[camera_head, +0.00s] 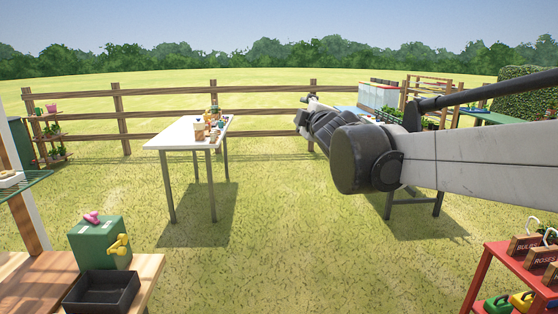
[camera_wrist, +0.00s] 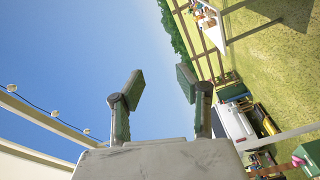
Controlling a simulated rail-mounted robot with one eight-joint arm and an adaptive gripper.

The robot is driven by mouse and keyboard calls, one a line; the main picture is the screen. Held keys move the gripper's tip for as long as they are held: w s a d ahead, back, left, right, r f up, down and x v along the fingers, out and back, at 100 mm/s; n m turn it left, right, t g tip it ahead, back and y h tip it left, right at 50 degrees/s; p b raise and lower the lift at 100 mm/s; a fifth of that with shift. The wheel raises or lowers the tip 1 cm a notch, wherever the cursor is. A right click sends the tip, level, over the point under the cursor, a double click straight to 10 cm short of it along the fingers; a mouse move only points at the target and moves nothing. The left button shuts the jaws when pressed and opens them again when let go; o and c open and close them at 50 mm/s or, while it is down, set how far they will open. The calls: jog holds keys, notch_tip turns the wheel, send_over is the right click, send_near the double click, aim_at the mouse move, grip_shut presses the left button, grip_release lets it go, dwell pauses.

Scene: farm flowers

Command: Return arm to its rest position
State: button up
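My arm comes in from the right edge of the head view, with its large grey joint (camera_head: 360,158) right of centre. The dark far part of the arm points away from the camera, toward the fence; my gripper's fingertips are hard to make out there. In the wrist view my gripper (camera_wrist: 161,80) is open, its two green-grey fingers spread apart with only sky between them. It holds nothing and touches nothing that I can see.
A white table (camera_head: 185,133) with small items stands left of the arm on open grass. A wooden fence (camera_head: 120,118) runs behind. A black tray (camera_head: 102,292) and green box (camera_head: 100,243) sit front left; a red shelf (camera_head: 483,275) stands front right.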

jog(key=s+d+f+m+g+h, duration=0.2)
jog(key=s+d+f+m, duration=0.35)
jog(key=s, duration=0.25)
jog(key=s+d+f+m+g+h, duration=0.2)
jog(key=s+d+f+m+g, duration=0.15)
jog(key=s+d+f, duration=0.35)
jog(key=s+f+m+g, duration=0.2)
jog(key=s+f+m, duration=0.2)
jog(key=s+f, duration=0.3)
jog(key=s+d+f+m+g+p, duration=0.1)
jog(key=s+f+m+g, duration=0.2)
jog(key=s+f, duration=0.5)
jog(key=s, duration=0.7)
jog(key=shift+d+m+y, duration=0.15)
jog(key=shift+m+y, duration=0.15)
jog(key=shift+m, duration=0.1)
jog(key=shift+c, duration=0.4)
